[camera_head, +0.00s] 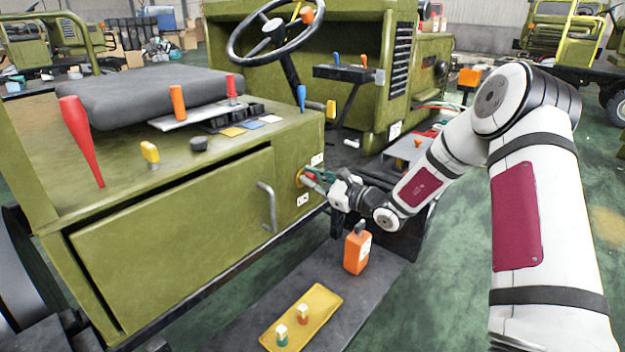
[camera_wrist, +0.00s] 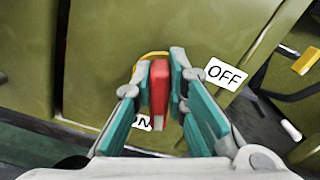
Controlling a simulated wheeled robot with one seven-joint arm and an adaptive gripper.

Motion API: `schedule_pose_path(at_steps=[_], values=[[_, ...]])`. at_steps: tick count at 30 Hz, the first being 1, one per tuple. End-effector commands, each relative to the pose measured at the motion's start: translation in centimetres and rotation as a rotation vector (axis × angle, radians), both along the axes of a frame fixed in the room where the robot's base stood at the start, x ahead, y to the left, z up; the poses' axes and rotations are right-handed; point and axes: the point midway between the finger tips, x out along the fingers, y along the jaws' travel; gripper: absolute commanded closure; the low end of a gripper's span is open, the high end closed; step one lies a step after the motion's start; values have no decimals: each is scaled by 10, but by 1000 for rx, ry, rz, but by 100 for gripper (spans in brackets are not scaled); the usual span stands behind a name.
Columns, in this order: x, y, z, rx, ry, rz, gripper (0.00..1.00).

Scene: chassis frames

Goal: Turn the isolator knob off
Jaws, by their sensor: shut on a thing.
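The isolator knob is a red bar handle on a yellow ring, on the green chassis side panel. In the wrist view the red knob (camera_wrist: 159,88) stands roughly upright in the picture, between the teal fingers of my gripper (camera_wrist: 160,85). The fingers are shut on it from both sides. A white OFF label (camera_wrist: 226,75) is up and right of it. The ON label (camera_wrist: 142,123) is below left, partly hidden by a finger. In the head view my gripper (camera_head: 311,178) reaches the panel from the right, and the knob (camera_head: 308,177) shows only partly.
Left of the knob are a door handle (camera_head: 267,206) and a green panel door (camera_head: 180,240). Below are an orange bottle (camera_head: 356,253) and a yellow tray (camera_head: 272,336) with two small knobbed pieces on a dark step. Levers and a seat (camera_head: 150,95) are above.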

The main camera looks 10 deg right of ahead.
Motion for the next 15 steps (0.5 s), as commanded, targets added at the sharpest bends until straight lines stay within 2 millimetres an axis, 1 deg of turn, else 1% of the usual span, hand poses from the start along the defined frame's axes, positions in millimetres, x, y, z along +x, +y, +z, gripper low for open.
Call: schedule_pose_path(at_steps=[3, 15], values=[[-2, 4, -3, -89, -63, 7, 100], [-4, 8, -9, -399, -288, 7, 100]])
